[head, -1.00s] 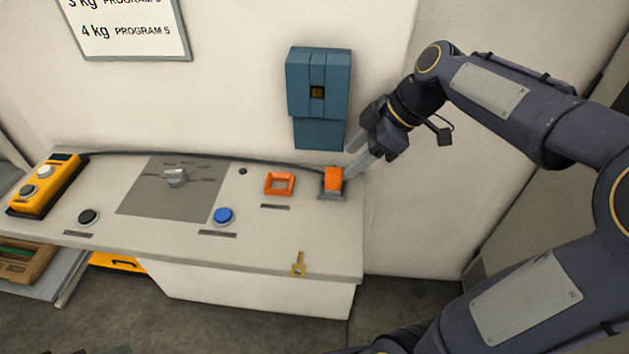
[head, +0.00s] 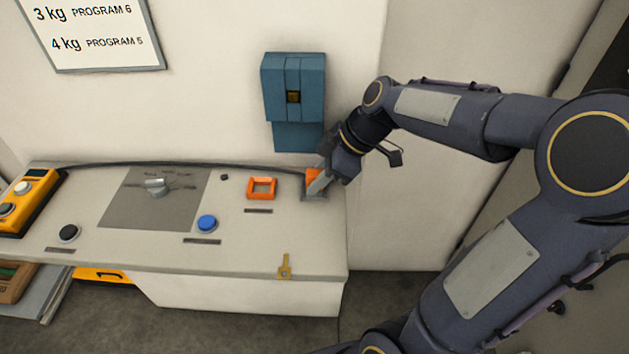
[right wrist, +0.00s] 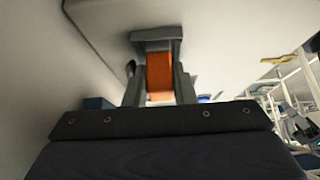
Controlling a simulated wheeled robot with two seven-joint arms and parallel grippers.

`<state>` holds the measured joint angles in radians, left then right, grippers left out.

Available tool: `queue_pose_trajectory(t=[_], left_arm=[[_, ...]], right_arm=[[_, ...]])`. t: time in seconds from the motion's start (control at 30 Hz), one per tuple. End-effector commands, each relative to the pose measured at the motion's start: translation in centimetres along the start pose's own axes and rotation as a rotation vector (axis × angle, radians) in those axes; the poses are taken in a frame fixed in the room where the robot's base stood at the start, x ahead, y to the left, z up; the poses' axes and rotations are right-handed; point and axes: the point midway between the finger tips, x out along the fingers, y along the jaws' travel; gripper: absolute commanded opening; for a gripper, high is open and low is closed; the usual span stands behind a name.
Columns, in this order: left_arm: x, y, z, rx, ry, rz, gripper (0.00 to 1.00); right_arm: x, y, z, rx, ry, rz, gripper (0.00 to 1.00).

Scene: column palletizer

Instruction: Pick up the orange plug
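The orange plug (head: 312,176) sits in its grey socket at the back right corner of the console top, partly hidden by my right gripper (head: 320,182). In the right wrist view the plug (right wrist: 159,76) lies between the two fingers of my right gripper (right wrist: 160,85), one on each side. The fingers look open around it with little room; firm contact is not visible. The grey socket (right wrist: 157,34) shows beyond the plug. My left gripper is not in view.
An orange square frame (head: 262,188) lies left of the plug. A blue button (head: 207,224), a rotary knob (head: 156,187) and a brass key (head: 285,266) are also on the console (head: 240,255). A blue box (head: 293,100) hangs on the wall behind.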

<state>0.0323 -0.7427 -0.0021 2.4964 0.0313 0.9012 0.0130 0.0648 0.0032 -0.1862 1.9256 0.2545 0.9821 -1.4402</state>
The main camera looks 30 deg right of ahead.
Motion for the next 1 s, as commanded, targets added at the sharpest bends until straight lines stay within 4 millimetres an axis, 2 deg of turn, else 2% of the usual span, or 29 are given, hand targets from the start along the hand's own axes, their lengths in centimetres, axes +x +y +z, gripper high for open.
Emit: queue_pose_trajectory(t=[0.03, 0.1, 0.13, 0.43, 0.6, 0.77, 1.0], left_arm=[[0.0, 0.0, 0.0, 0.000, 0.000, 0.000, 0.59], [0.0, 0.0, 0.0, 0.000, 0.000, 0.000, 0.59], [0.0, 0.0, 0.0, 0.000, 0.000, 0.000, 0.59], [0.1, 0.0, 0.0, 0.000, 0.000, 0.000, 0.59], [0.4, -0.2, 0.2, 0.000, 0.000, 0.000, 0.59], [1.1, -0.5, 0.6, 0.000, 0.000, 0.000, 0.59], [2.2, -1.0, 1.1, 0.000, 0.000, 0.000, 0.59]], right_arm=[[0.0, 0.0, 0.0, 0.000, 0.000, 0.001, 0.10], [0.0, 0.0, 0.0, 0.000, 0.000, 0.001, 0.01], [0.0, 0.0, 0.0, 0.000, 0.001, 0.001, 0.00], [-0.3, 0.1, -0.2, -0.001, 0.001, 0.002, 0.00], [-1.4, 0.1, -0.8, -0.003, 0.003, 0.004, 0.00], [-2.7, 0.1, 1.8, 0.003, 0.002, 0.005, 0.00], [-5.6, 0.1, 6.4, 0.004, 0.001, 0.006, 0.00]])
